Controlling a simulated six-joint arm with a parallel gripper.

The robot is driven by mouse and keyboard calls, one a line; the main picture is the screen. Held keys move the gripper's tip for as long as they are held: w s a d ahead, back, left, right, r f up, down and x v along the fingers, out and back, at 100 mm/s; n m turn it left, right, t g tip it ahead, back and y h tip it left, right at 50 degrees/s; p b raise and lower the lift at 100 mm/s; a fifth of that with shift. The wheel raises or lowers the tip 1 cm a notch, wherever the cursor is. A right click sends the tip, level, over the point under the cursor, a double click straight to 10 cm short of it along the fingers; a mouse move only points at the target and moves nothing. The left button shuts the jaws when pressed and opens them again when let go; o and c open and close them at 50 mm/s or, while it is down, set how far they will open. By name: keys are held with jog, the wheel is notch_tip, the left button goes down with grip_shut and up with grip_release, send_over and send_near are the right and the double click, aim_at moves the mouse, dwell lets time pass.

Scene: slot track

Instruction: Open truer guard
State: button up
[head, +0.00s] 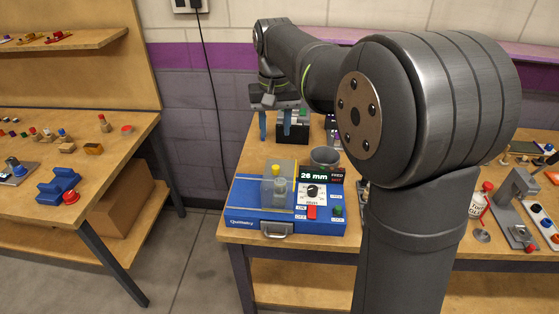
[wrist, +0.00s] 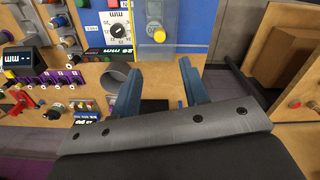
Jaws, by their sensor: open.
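The blue truer machine (head: 250,219) sits at the front left of the bench. Its clear, faintly yellow guard (head: 268,190) stands over grey round parts on the left of the machine, and a yellow knob (head: 276,170) shows at it. The guard appears down over these parts. In the wrist view the guard (wrist: 176,42) and yellow knob (wrist: 159,36) lie at the top, beyond the fingertips. My gripper (head: 275,126) has its blue fingers apart, pointing down, behind the machine and touching nothing that I can see. The fingers also show in the wrist view (wrist: 160,88).
The machine carries a "26 mm" display (head: 313,176), a dial (head: 313,191), a red button (head: 312,212), a green button (head: 338,211) and a front handle (head: 277,230). A grey cup (head: 324,157) stands behind it. A black block (head: 293,133) is near my fingers.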

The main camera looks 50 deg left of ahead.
aim_at(275, 166)
notch_tip(275, 166, down, 12)
dwell(0.3)
jog(key=shift+c, duration=0.2)
grip_shut()
jog(key=shift+a, duration=0.1)
